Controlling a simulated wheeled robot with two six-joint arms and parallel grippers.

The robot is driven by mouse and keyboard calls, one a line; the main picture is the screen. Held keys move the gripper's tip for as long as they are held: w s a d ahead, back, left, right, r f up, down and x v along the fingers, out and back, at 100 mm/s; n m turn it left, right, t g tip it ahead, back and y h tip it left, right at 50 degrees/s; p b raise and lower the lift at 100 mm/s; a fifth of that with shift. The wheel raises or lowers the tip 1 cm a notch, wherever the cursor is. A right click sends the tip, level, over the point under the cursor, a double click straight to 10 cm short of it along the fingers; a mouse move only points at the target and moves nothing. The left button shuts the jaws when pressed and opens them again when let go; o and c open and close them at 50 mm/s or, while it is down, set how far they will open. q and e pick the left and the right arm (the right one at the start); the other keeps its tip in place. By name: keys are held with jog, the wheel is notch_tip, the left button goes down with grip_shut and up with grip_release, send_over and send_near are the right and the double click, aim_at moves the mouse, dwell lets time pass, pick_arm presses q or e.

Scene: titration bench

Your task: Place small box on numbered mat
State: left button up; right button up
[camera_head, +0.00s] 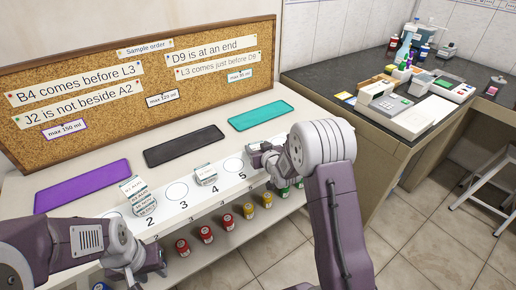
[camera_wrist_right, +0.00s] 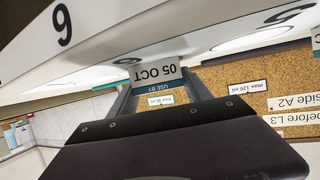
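The numbered mat (camera_head: 178,208) is a long white strip with numbered circles. One white labelled small box (camera_head: 141,200) stands by number 2, and another (camera_head: 206,175) by number 4. Circles 3 and 5 are bare. My right gripper (camera_head: 262,152) is at the mat's right end, beyond circle 5. In the right wrist view, a small box with a "05 OCT" label (camera_wrist_right: 157,72) sits between its fingertips (camera_wrist_right: 157,84), which appear closed on its sides. Whether it touches the mat is unclear. My left gripper (camera_head: 148,270) is at the mat's front left; its fingers are unclear.
Purple (camera_head: 82,186), black (camera_head: 184,145) and teal (camera_head: 260,114) mats lie behind the strip. A corkboard (camera_head: 150,75) with notes stands at the back. Red-, yellow- and green-capped bottles (camera_head: 206,234) stand below the front edge. A dark side bench (camera_head: 345,75) holds equipment at right.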

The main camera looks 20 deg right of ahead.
jog(key=shift+o, duration=0.8)
